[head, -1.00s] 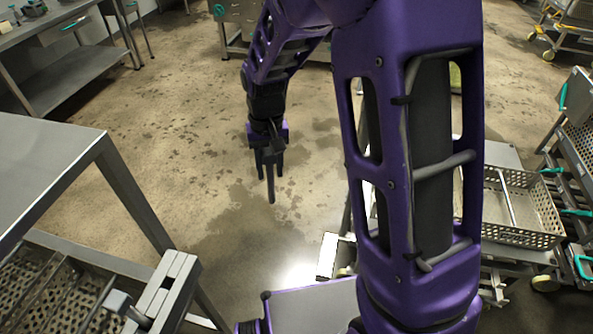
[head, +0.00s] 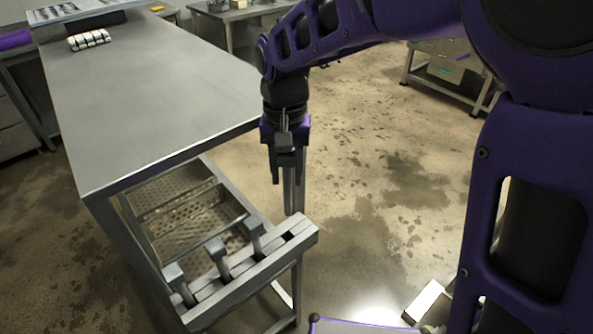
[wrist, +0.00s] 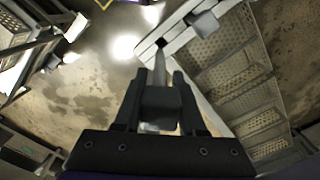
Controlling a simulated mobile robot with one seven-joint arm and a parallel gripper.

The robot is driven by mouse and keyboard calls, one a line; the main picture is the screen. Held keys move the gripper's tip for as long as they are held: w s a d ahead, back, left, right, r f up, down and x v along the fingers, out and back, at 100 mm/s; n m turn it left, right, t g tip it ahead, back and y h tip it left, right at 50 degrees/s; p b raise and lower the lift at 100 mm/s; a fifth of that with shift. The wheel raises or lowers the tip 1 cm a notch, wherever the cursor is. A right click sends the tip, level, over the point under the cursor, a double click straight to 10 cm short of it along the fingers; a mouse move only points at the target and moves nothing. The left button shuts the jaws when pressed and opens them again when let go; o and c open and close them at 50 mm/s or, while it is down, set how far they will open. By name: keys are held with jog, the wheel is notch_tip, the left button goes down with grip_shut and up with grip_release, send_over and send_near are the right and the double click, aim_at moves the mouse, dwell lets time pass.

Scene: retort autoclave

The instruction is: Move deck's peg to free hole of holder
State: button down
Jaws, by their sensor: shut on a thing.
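My gripper (head: 287,176) is shut on a grey metal peg (head: 294,192), which hangs upright with its lower end free. In the wrist view the peg's block-shaped head (wrist: 160,106) sits between the fingers (wrist: 159,72). The holder (head: 247,280) is a pale metal bar on the lower frame of the steel table. Three pegs (head: 217,252) stand in it. A dark free hole (head: 289,236) shows near its right end, close below the peg's tip in the picture. The wrist view also shows the holder (wrist: 181,36). The peg looks apart from it.
The steel table (head: 150,95) rises behind and left of the holder. A perforated basket (head: 190,225) lies under its top, behind the holder. A small pale block row (head: 89,39) stands on the table's far part. Wet floor (head: 390,190) to the right is open.

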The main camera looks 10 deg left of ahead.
aim_at(287, 213)
jog(key=shift+s+a+f, duration=0.1)
jog(key=shift+a+f, duration=0.05)
jog(key=shift+f, duration=1.2)
jog(key=shift+a+f+b, duration=0.1)
jog(key=shift+f+b, duration=0.45)
jog(key=shift+f, duration=0.25)
jog(key=shift+f+b, duration=1.95)
jog(key=shift+f, duration=0.8)
jog(key=shift+f+b, duration=1.05)
jog(key=shift+f, duration=0.5)
jog(key=shift+c, duration=2)
grip_release()
notch_tip(287, 213, up, 8)
jog(key=shift+f+p, duration=0.25)
jog(key=shift+p, duration=0.4)
jog(key=shift+d+r, duration=0.1)
jog(key=shift+d, duration=0.1)
